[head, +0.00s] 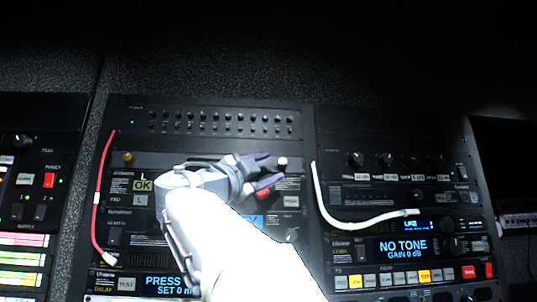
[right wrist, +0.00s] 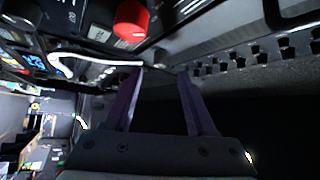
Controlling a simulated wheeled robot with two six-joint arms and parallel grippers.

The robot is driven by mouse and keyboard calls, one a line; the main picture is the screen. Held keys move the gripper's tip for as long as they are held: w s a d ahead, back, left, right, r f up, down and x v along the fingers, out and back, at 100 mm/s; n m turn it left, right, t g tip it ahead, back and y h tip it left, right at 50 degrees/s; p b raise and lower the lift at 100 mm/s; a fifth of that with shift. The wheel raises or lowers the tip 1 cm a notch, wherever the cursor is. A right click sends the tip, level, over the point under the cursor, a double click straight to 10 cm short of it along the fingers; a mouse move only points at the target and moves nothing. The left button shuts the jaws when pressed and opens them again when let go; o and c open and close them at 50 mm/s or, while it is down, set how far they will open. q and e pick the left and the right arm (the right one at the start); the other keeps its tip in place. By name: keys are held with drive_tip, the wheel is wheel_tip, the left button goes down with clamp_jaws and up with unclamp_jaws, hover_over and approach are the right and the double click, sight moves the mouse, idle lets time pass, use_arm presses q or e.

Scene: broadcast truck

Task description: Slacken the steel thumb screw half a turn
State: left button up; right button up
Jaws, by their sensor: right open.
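The steel thumb screw (head: 282,162) is a small pale round head on the dark rack panel, right by my right gripper's fingertips in the head view. In the right wrist view, a small grey round head (right wrist: 160,58) shows just beyond and between the fingertips; it looks like the same screw. My right gripper (head: 274,167) is open, with its two purple fingers (right wrist: 159,72) apart and nothing seen between them. I cannot tell whether either finger touches the screw. My left gripper is not in view.
A red knob (head: 263,194) sits just below the fingers. A brass screw (head: 127,157) is at the panel's left. A red cable (head: 101,190) hangs at left and a white cable (head: 330,212) at right. My right forearm hides part of the lower panel.

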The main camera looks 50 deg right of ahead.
sight(280, 164)
drive_tip(key=p+x, duration=0.1)
drive_tip(key=x, duration=0.1)
drive_tip(key=shift+d+r+p, duration=0.3)
drive_tip(key=shift+r, duration=0.05)
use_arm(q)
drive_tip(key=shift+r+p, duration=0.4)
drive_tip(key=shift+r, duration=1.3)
use_arm(e)
drive_tip(key=shift+w+d, duration=0.2)
drive_tip(key=shift+d, duration=0.55)
clamp_jaws()
